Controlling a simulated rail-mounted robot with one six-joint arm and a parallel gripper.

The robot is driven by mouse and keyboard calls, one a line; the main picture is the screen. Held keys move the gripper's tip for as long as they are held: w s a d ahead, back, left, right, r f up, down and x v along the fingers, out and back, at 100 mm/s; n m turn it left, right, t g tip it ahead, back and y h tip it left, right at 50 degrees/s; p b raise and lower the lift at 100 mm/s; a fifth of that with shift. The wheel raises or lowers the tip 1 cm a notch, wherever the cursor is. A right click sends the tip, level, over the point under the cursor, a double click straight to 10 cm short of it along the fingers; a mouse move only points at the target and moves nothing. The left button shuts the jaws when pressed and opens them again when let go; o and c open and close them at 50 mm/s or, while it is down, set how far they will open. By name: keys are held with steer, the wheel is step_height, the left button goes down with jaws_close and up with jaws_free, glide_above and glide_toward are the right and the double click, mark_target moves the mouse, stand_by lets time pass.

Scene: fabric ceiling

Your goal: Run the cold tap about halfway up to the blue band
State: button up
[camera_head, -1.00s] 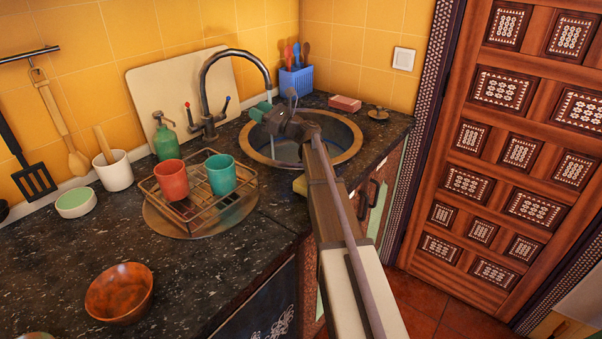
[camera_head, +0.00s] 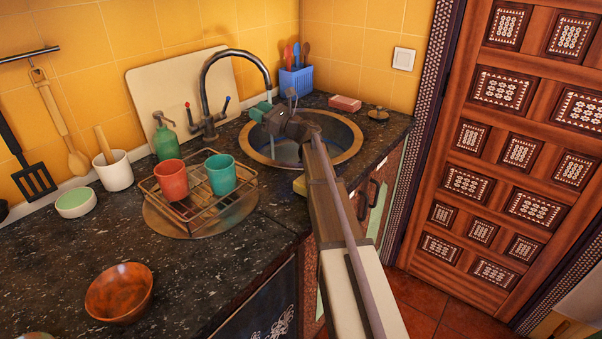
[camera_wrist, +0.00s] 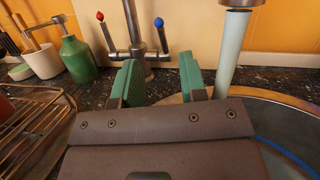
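The tap (camera_head: 207,90) is a dark curved spout with a red-tipped lever (camera_head: 188,106) and a blue-tipped lever (camera_head: 226,101). In the wrist view, the blue lever tip (camera_wrist: 158,22) shows beyond and between my green fingers. A pale blue-white column (camera_wrist: 232,50), apparently running water, hangs below the spout end (camera_wrist: 240,3). The round sink (camera_head: 345,157) has a brass-coloured rim. A blue band (camera_wrist: 285,151) curves along its inside at the right of the wrist view. The water level cannot be made out. My gripper (camera_wrist: 161,80) is open and empty, apart from the levers.
A wire rack (camera_head: 205,205) with a red cup (camera_head: 171,180) and a teal cup (camera_head: 220,174) stands left of the sink. A green bottle (camera_head: 165,140) is beside the tap. A blue utensil holder (camera_head: 296,81) and pink soap (camera_head: 345,103) stand behind the sink.

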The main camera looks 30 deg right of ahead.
mark_target(227, 102)
stand_by(0.3)
steer(key=w+a+p, duration=0.1)
steer(key=w+a, duration=0.1)
steer(key=w, duration=0.1)
steer(key=w+a+g+h+p, duration=0.1)
steer(key=w+a+p, duration=0.1)
steer(key=w+a, duration=0.1)
steer(key=w+a+h+p, duration=0.1)
steer(key=w+a+p, duration=0.1)
steer(key=w, duration=0.2)
steer(key=shift+w+a+r+g, duration=0.25)
steer(key=shift+a+r+g, duration=0.05)
steer(key=shift+r+g, duration=0.1)
steer(key=shift+c, duration=0.3)
jaws_close()
